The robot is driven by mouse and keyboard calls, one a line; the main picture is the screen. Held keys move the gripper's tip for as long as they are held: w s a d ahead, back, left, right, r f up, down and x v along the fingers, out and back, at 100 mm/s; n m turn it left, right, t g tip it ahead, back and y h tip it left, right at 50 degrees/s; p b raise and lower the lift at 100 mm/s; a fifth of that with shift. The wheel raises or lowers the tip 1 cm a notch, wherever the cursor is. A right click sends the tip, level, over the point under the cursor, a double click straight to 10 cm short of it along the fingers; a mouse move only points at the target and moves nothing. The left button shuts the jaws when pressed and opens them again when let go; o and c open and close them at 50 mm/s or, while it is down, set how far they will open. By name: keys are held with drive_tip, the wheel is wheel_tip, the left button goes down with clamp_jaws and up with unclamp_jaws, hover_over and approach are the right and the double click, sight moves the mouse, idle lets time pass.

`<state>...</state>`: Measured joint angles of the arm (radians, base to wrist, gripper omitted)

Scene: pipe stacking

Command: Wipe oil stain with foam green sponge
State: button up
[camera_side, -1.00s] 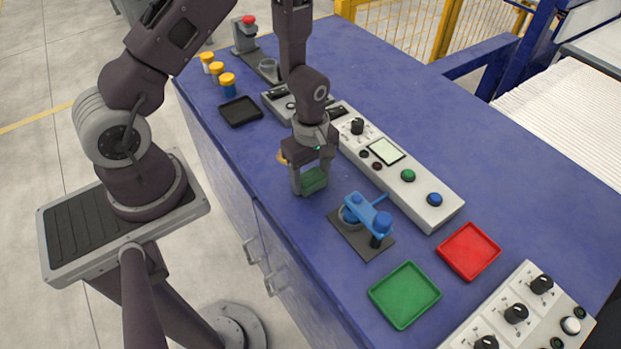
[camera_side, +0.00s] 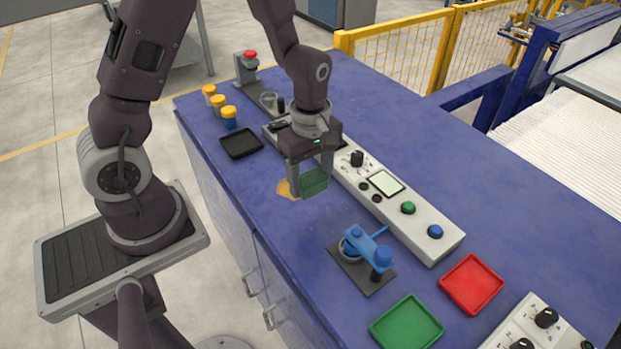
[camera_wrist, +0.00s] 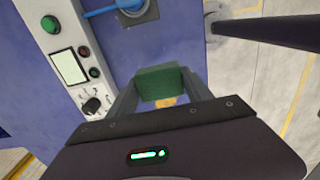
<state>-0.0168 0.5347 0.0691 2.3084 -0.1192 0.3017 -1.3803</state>
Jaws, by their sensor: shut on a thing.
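My gripper (camera_side: 308,181) is shut on the green sponge (camera_side: 314,182), which sits between its two fingers. The sponge also shows between the fingers in the wrist view (camera_wrist: 158,83). The oil stain (camera_side: 287,190) is a yellow-brown patch on the blue table. It shows just left of the sponge in the side view, partly hidden by my gripper. In the wrist view a small part of the stain (camera_wrist: 166,102) shows beside the sponge. The sponge appears close above the table; I cannot tell whether it touches.
A long control panel (camera_side: 448,240) lies behind my gripper. A blue clamp-like device (camera_side: 368,247) stands to the front right. A red tray (camera_side: 471,284), a green tray (camera_side: 407,325) and a black tray (camera_side: 241,143) lie on the table. Yellow-capped bottles (camera_side: 219,104) stand at the far left.

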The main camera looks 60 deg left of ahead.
sight(280, 177)
drive_tip(key=a, duration=0.5)
drive_tip(key=a+f, duration=0.1)
drive_tip(key=a, duration=0.4)
drive_tip(key=w+a+f, duration=0.1)
drive_tip(key=a, duration=0.4)
drive_tip(key=shift+a, duration=0.25)
drive_tip(key=shift+c, duration=0.3)
drive_tip(key=shift+s+f, duration=0.1)
drive_tip(key=shift+f, duration=3.65)
drive_tip(key=shift+d+f, duration=0.15)
drive_tip(key=shift+d, duration=0.05)
drive_tip(key=shift+c, duration=0.6)
drive_tip(key=shift+d+f, duration=0.2)
drive_tip(key=shift+d, duration=4.65)
drive_tip(key=shift+a, duration=5)
drive_tip(key=shift+w+r, duration=0.1)
drive_tip(key=shift+w, duration=0.15)
drive_tip(key=shift+d, duration=5.05)
drive_tip(key=shift+a, duration=5.15)
wheel_tip(280, 177, up, 8)
drive_tip(key=shift+s, duration=0.1)
